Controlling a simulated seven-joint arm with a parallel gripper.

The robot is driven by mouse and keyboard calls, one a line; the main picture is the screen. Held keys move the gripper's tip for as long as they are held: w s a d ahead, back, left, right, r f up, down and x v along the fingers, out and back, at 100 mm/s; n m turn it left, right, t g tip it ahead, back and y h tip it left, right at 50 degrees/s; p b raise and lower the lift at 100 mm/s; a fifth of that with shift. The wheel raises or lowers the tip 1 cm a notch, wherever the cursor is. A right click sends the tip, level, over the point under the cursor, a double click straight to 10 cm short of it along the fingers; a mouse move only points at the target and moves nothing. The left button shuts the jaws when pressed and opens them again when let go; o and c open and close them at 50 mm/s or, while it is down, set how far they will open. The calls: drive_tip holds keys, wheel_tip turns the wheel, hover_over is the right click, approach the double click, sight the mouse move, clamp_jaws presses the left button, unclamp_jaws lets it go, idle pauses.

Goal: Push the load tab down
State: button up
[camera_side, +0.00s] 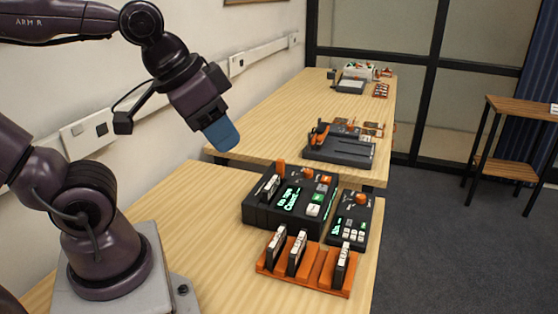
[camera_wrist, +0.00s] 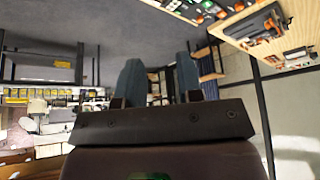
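A black device (camera_side: 262,213) with green lit text sits on the near table. An orange upright tab (camera_side: 281,167) rises at its back left edge; I cannot tell for sure that it is the load tab. A dark cartridge with a pale label (camera_side: 271,187) stands upright in the device's left part. My gripper (camera_side: 222,138) is in the air above and left of the device, well apart from it and tilted. In the wrist view its two blue-grey fingers (camera_wrist: 159,82) stand apart with nothing held between them.
An orange rack (camera_side: 312,278) with several upright cartridges stands in front of the device. A smaller black keypad unit (camera_side: 352,221) is at its right. Another table (camera_side: 285,110) behind carries more equipment. The near table's left part (camera_side: 185,220) is clear.

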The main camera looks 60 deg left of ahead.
drive_tip(key=shift+a+f, duration=0.15)
drive_tip(key=shift+a, duration=0.05)
drive_tip(key=c, duration=0.3)
drive_tip(key=shift+w+a+f+n+g, duration=0.5)
drive_tip(key=shift+w+a+f+g, duration=0.15)
drive_tip(key=shift+a+f, duration=0.1)
clamp_jaws()
drive_tip(key=w+a+f+n+g, duration=0.2)
drive_tip(key=w+a+f+n, duration=0.1)
drive_tip(key=w+a, duration=0.7)
drive_tip(key=w+a+f+n+g, duration=0.2)
drive_tip(key=w+a+n, duration=0.3)
drive_tip(key=w+a, duration=0.5)
drive_tip(key=a, duration=0.5)
drive_tip(key=shift+w+f, duration=0.2)
drive_tip(key=shift+f, duration=0.2)
drive_tip(key=shift+a, duration=0.1)
